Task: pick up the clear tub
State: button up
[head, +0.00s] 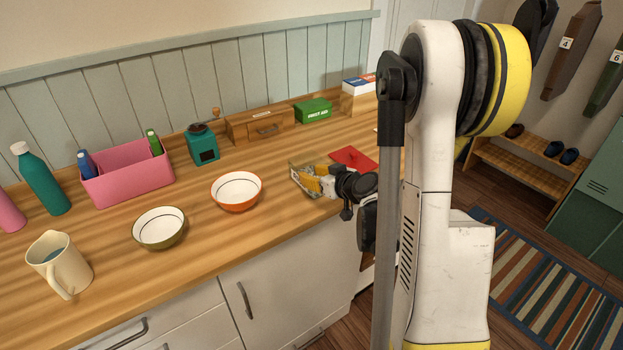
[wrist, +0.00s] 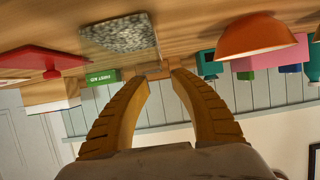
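The clear tub (head: 296,177) appears on the counter as a small box with pale, see-through sides, partly hidden by my gripper (head: 313,183) in the head view. In the wrist view, which is upside down, a speckled grey shape between the red board and the orange bowl looks like the same tub (wrist: 120,33). There it lies off to the upper left of my gripper (wrist: 161,76), not between the fingers. The yellow fingers curve inward with a gap between their tips, and nothing is held. Whether a finger touches the tub cannot be told.
The orange bowl (head: 237,191) and green-rimmed bowl (head: 159,228) stand left of the tub. A red board (head: 354,158) lies to its right. A wooden drawer box (head: 260,124), green first aid box (head: 313,110) and teal device (head: 202,147) stand along the wall. Counter between is clear.

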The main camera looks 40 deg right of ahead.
aim_at(299, 171)
jog(key=b+x, duration=0.2)
jog(key=x, duration=0.4)
jog(key=shift+w+a+f, duration=0.15)
jog(key=shift+f, duration=0.1)
jog(key=shift+r, duration=0.1)
grip_shut()
